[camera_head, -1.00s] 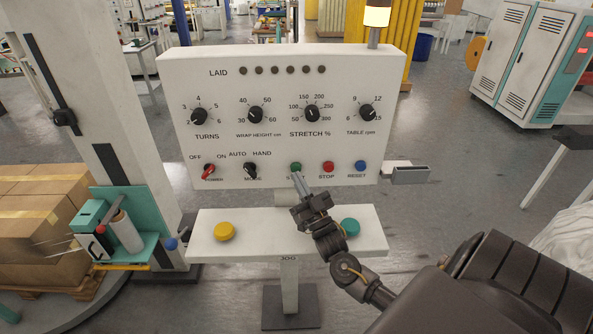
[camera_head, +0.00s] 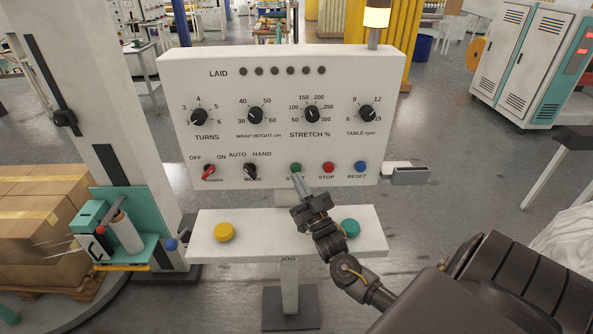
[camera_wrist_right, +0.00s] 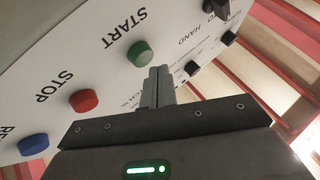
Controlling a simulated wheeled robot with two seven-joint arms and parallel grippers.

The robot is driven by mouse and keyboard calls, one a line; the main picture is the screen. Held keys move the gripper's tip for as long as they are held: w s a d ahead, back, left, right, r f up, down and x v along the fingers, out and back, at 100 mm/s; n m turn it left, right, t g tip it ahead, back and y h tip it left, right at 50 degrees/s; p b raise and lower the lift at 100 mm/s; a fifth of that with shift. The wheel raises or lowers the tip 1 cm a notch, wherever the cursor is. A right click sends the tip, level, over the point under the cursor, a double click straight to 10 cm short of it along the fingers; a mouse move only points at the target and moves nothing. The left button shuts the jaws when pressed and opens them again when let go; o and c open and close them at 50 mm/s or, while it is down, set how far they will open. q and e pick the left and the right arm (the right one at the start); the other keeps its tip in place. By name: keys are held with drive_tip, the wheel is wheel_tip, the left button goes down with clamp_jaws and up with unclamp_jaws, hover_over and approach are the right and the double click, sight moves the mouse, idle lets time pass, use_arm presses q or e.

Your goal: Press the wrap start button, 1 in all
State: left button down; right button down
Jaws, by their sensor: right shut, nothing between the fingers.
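The green START button (camera_head: 295,168) sits on the lower row of the white control panel (camera_head: 270,90), left of the red STOP button (camera_head: 328,167) and the blue RESET button (camera_head: 360,166). My right gripper (camera_head: 297,180) is shut and empty, its fingertips just below the START button and partly over its label. In the right wrist view the green button (camera_wrist_right: 140,54) shows whole, and the closed fingertips (camera_wrist_right: 158,72) are beside it, seemingly a little apart. My left gripper is not in view.
A shelf (camera_head: 270,240) below the panel carries a yellow button (camera_head: 225,231) and a teal button (camera_head: 350,227). The mast with the film carriage (camera_head: 128,230) and stacked cartons (camera_head: 30,235) stand at left. A lit lamp (camera_head: 376,17) tops the panel.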

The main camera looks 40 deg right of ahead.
drive_tip(key=shift+w+d, duration=0.1)
drive_tip(key=shift+w, duration=0.05)
idle(0.8)
drive_tip(key=shift+w+d, duration=0.15)
drive_tip(key=shift+w, duration=0.1)
